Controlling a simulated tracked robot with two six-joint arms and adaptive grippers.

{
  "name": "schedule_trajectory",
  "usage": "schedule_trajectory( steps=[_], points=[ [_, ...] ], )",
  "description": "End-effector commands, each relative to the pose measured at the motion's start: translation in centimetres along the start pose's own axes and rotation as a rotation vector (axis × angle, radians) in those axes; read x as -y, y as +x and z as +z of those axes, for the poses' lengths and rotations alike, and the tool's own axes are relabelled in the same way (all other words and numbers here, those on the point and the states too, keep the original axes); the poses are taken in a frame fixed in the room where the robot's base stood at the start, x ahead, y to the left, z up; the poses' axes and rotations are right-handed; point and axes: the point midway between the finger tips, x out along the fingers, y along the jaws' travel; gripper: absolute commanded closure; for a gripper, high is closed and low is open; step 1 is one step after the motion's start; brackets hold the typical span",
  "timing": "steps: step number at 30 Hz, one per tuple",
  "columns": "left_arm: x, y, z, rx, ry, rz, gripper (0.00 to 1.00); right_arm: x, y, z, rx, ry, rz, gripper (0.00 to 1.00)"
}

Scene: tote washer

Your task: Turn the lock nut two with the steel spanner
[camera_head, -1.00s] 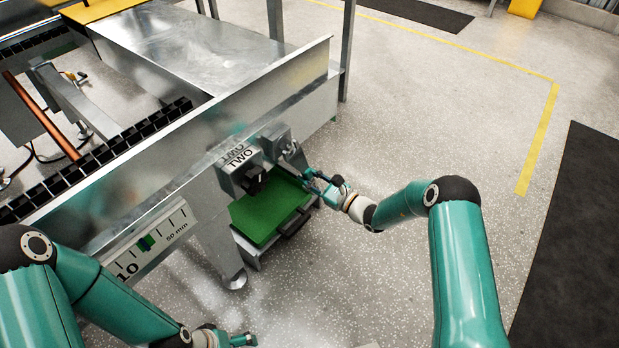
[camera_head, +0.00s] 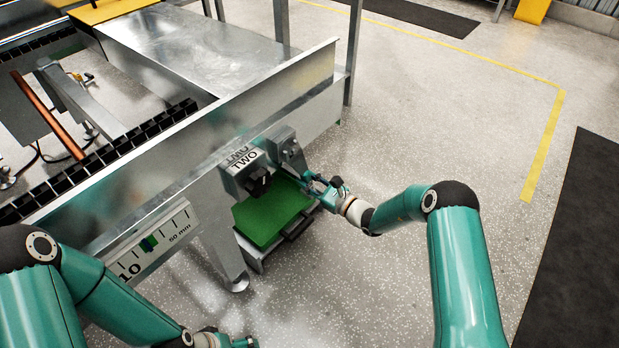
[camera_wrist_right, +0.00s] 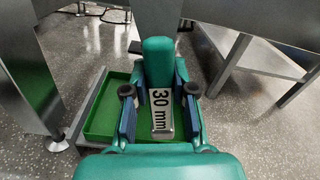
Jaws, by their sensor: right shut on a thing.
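My right gripper (camera_head: 322,188) is beside the machine's end, just right of the "TWO" label (camera_head: 244,161). In the right wrist view (camera_wrist_right: 160,115) its fingers are shut on the steel spanner (camera_wrist_right: 161,112), a flat metal piece marked "30 mm". The spanner's far end is hidden in that view. A dark knob-like part (camera_head: 257,185) sits under the label, and a grey block (camera_head: 288,146) is fixed to its right. I cannot tell which is lock nut two, nor whether the spanner touches it. My left gripper (camera_head: 243,342) is at the bottom edge, partly cut off.
A green tray (camera_head: 270,217) lies low beneath the label, beside a machine leg (camera_head: 222,243). A scale plate (camera_head: 150,246) marked "10" and "50 mm" is on the machine's side at left. The speckled floor to the right is open, with a black mat (camera_head: 575,240).

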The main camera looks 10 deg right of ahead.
Motion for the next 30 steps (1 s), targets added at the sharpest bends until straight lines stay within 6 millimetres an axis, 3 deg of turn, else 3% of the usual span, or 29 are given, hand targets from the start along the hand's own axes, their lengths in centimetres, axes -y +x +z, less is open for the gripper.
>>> schedule_trajectory(
  steps=[30],
  points=[
    [-0.6,-1.6,0.0,0.0,0.0,0.0,0.07,-3.2,0.0,0.5,-0.001,0.256,0.002,1.0]
  ],
)
